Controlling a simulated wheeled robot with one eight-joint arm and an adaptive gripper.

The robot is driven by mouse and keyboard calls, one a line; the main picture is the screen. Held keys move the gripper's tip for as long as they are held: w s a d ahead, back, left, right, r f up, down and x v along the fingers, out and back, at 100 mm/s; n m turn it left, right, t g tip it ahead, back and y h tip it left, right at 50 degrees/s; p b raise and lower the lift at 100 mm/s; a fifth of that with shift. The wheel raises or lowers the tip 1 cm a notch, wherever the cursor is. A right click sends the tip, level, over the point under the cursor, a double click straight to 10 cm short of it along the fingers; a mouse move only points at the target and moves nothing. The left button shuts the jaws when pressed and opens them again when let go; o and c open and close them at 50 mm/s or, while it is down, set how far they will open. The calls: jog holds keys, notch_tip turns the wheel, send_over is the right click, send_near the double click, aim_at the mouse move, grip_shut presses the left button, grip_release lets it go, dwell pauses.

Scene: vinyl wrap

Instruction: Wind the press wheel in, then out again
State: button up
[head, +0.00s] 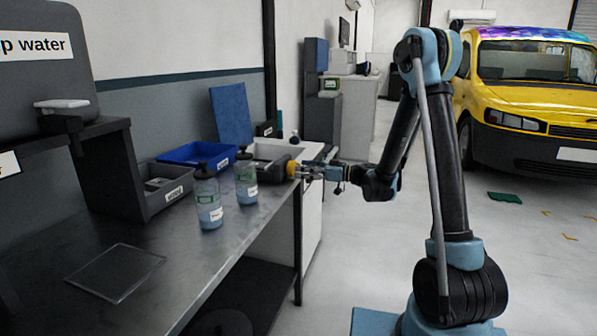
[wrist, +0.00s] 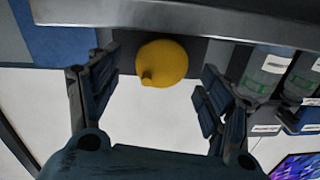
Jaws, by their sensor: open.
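The press wheel is a yellow disc with a small knob near its lower left edge in the wrist view (wrist: 165,60). In the head view the yellow wheel (head: 292,168) shows at the far right end of the workbench, beside a grey housing. My gripper (head: 306,173) is open, close to the wheel and pointing at it from the right. In the wrist view my gripper's fingers (wrist: 155,80) stand wide apart, with the wheel ahead between them. The gap looks empty. I cannot tell whether a fingertip touches the wheel.
Two spray bottles (head: 208,202) stand on the workbench (head: 190,255) near its edge, left of the wheel. Behind them are a blue tray (head: 196,154) and a grey bin (head: 165,197). A clear sheet (head: 115,272) lies in front. A yellow van (head: 530,100) stands right.

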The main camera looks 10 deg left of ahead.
jog(key=shift+a, duration=1.35)
jog(key=c, duration=1)
jog(key=shift+w+m, duration=0.15)
jog(key=shift+m, duration=1.35)
jog(key=shift+c, duration=0.2)
jog(key=o, duration=1)
jog(key=shift+o, duration=0.2)
jog(key=shift+d, duration=0.1)
